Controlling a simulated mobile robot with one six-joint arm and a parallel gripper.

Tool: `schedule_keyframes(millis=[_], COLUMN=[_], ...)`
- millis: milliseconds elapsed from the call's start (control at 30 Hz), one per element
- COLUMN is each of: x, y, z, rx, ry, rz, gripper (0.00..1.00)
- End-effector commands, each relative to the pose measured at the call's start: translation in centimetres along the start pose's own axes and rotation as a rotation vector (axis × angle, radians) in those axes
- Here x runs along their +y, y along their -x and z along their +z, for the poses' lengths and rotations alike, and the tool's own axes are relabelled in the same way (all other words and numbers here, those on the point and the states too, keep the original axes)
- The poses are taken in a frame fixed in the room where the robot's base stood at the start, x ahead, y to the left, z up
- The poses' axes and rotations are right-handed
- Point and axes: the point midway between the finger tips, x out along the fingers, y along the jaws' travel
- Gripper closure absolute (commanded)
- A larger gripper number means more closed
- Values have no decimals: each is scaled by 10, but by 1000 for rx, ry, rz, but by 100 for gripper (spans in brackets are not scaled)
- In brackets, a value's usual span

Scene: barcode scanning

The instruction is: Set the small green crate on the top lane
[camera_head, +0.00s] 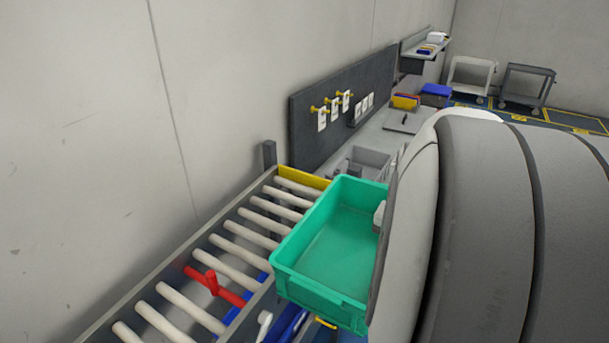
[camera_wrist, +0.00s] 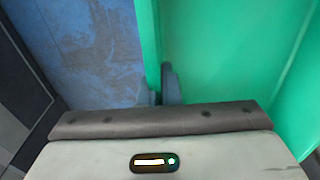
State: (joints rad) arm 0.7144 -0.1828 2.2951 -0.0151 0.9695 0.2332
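The small green crate (camera_head: 318,299) is in the middle of the head view, upright, and looks empty where I can see inside. It appears at the right edge of the roller lane (camera_head: 228,242), overlapping that edge in the picture; I see no support under it. In the wrist view the crate wall (camera_wrist: 149,38) runs between my gripper's fingers (camera_wrist: 162,92), one finger inside the crate and one outside. My gripper appears shut on this wall. In the head view my arm hides the crate's right side and most of the gripper.
A yellow plate (camera_head: 303,177) closes the lane's far end. Blue items (camera_head: 287,325) show below the lane. A dark tool board (camera_head: 340,105) stands along the wall.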

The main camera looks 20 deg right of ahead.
Motion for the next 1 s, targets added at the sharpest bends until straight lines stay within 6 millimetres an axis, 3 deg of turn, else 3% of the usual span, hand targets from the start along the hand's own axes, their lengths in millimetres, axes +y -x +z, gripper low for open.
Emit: schedule_keyframes(millis=[1000], x=[-100], y=[-2], z=[0], rx=[0], ry=[2], rz=[0], gripper=[100])
